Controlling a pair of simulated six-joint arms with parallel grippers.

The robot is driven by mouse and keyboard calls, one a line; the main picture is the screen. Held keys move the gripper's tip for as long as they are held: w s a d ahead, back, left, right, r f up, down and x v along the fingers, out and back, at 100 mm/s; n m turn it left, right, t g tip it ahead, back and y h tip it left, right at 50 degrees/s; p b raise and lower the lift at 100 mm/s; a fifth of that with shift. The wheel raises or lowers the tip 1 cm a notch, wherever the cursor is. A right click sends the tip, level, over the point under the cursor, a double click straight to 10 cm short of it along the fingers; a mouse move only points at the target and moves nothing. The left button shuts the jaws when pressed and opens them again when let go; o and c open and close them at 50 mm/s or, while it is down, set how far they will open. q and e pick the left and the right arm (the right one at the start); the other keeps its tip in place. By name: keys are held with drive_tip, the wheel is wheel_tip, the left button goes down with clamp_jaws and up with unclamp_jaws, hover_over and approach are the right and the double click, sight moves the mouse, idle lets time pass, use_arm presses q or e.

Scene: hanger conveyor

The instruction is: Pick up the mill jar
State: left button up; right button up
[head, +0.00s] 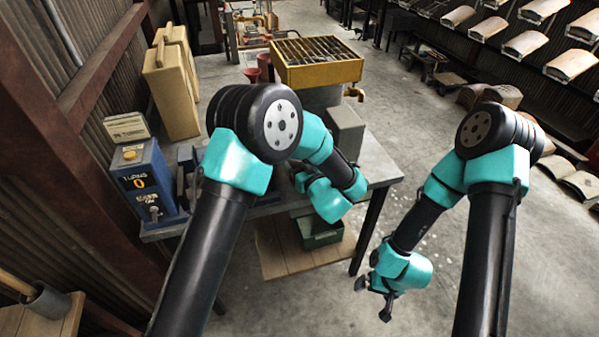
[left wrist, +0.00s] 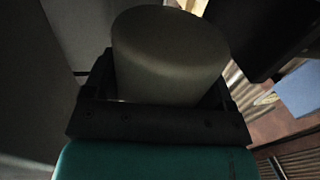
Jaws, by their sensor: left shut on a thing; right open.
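The mill jar (left wrist: 170,50), a pale, smooth, rounded cylinder, fills the upper middle of the left wrist view. My left gripper (left wrist: 165,88) is shut on it, with dark jaws on both sides of its body. In the head view my left gripper (head: 301,182) is over the workbench, mostly covered by my own arm, and I cannot make out the jar there. My right gripper (head: 373,299) is open and empty, over the floor to the right of the bench.
The grey workbench (head: 378,160) carries a yellow slotted tray (head: 315,72), a grey block (head: 345,130), a blue counter box (head: 143,180) and tan cases (head: 172,85). A green bin (head: 319,231) stands on the lower shelf. Open concrete floor lies to the right.

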use_arm(q)
wheel_tip(320, 180, up, 6)
drive_tip(key=shift+r, duration=0.15)
drive_tip(key=s+a, duration=0.5)
drive_tip(key=s, duration=0.3)
drive_tip(key=s+a, duration=0.5)
drive_tip(key=s, duration=0.3)
drive_tip(key=shift+s+a+f, duration=0.2)
drive_tip(key=shift+a+f, duration=0.05)
drive_tip(key=shift+a, duration=0.15)
drive_tip(key=shift+w, duration=0.15)
